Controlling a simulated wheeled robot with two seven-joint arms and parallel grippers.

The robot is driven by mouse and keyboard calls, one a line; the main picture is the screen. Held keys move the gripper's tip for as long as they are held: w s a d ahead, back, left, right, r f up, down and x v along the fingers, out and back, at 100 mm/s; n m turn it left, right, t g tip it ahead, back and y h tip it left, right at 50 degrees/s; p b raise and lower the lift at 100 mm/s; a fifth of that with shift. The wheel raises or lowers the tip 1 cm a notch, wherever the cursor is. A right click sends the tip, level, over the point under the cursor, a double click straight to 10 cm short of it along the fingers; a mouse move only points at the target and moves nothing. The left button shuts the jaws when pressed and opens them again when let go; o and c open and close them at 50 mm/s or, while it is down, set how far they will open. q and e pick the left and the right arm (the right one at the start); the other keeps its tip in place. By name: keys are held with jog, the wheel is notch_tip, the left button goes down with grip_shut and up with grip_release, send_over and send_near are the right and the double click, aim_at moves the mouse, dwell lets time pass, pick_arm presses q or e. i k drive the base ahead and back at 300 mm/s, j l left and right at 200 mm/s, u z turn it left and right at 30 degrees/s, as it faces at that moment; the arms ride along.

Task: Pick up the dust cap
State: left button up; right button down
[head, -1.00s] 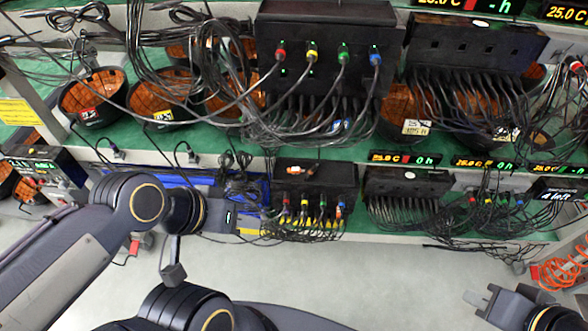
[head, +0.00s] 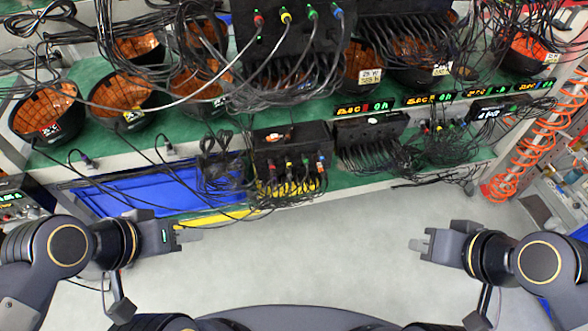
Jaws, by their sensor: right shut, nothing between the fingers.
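I cannot make out a dust cap for certain. A small orange-and-pale item (head: 279,136), too small to identify, lies on top of the lower black box (head: 262,158) on the lower green shelf. My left gripper (head: 192,234) is over the floor in front of the blue tray, pointing right; nothing clear shows between its fingers, and their gap is too small to judge. My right gripper (head: 413,244) points left over the clear floor, shut and empty, well apart from the shelves.
A blue tray (head: 150,186) sits on the lower shelf at left. Black bowls with orange-brown insides (head: 48,112) stand on the upper green shelf. Dense black cables hang in front of the boxes. A coiled orange hose (head: 530,150) hangs at right. The middle floor (head: 310,260) is clear.

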aim_at(274, 137)
jog(key=i+j, duration=0.4)
jog(key=i+l, duration=0.15)
jog(key=l, duration=0.2)
jog(key=i+l, duration=0.2)
jog(key=l, duration=0.15)
jog(key=i+l, duration=0.15)
jog(key=l, duration=0.2)
